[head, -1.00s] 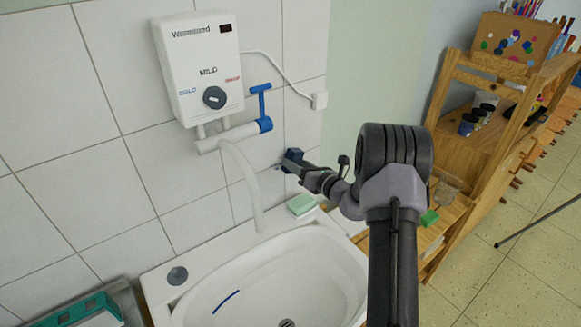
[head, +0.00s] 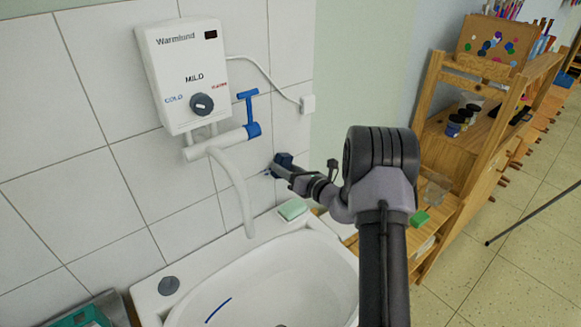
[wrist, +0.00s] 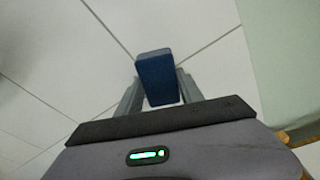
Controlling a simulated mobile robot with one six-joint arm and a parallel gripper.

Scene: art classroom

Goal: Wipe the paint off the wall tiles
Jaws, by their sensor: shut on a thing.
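White wall tiles (head: 90,174) cover the wall behind the sink. My gripper (head: 289,169) is shut on a dark blue block (head: 281,160), which looks like a sponge, and holds it at or very near the tiles, below and right of the tap. In the wrist view the block (wrist: 157,78) sits between the two fingers of my gripper (wrist: 159,88), with tile behind it. A small blue mark (head: 268,173) shows at the block's left edge in the head view. Any paint behind the block is hidden. I cannot tell whether the block touches the wall.
A white water heater (head: 182,75) with a blue-handled tap (head: 250,115) hangs left of my gripper. Below are the sink (head: 290,255), with a blue streak (head: 217,310) inside, and a pale green soap bar (head: 293,209). A wooden shelf (head: 440,100) stands right.

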